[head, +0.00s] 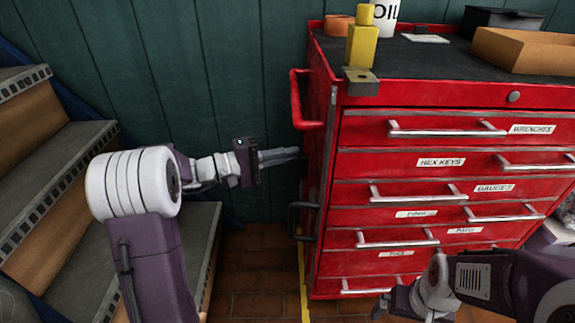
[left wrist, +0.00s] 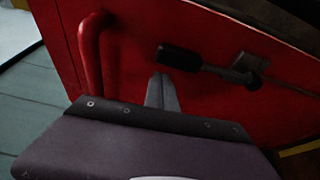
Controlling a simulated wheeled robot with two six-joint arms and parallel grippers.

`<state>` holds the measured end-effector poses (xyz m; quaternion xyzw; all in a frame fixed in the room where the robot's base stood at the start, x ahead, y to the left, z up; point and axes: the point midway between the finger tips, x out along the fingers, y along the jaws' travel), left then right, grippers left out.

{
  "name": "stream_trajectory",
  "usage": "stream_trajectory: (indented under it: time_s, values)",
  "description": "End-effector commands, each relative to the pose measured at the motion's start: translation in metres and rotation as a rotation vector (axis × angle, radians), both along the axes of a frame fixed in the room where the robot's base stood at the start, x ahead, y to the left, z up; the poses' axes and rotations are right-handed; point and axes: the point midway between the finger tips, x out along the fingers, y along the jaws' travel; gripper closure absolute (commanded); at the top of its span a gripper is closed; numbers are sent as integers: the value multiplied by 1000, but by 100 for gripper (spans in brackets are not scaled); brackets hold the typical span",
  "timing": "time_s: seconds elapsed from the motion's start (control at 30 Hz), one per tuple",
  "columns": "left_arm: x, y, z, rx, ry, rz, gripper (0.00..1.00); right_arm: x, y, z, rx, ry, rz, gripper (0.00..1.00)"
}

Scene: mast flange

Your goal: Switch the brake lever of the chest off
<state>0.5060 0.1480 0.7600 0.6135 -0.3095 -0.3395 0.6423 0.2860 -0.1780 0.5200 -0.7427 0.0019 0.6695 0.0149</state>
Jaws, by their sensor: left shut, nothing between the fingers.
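The red tool chest (head: 420,135) stands on the right in the head view, its left side seen at a steep angle. In the left wrist view the brake lever (left wrist: 181,58) shows on that red side panel. It has a black grip and a grey bracket (left wrist: 249,65). My left gripper (head: 296,154) is shut and empty beside the chest's left side. In the left wrist view its fingertips (left wrist: 160,78) lie just below the grip's end; whether they touch is unclear. My right gripper (head: 384,306) is low in front of the drawers, and its fingers are hard to make out.
A red side handle (head: 297,100) juts out above my left gripper. A dark fitting (head: 301,222) sticks out lower on that side. Stairs (head: 45,155) stand at the left. A yellow block (head: 361,45) and a cardboard box (head: 525,50) sit on top.

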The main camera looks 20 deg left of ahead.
Motion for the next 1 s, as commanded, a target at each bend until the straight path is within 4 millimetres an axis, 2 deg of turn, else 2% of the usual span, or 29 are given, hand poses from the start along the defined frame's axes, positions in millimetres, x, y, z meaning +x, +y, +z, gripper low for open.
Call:
stream_trajectory:
  time_s: [0.03, 0.3, 0.87, 1.0]
  values:
    - [-2, 0, -5, 6, -20, 1, 100, 0, 0, -10, 0, 0, 0, 0]
    - [-7, -2, 0, 27, -91, 0, 100, 0, 0, -23, 0, 0, 0, 0]
    - [-10, -4, 2, 31, -104, -9, 100, 0, 0, -25, 0, 0, 0, 0]
    - [-6, -3, 1, 31, -104, -9, 100, 0, 0, -26, 0, 0, 0, 0]
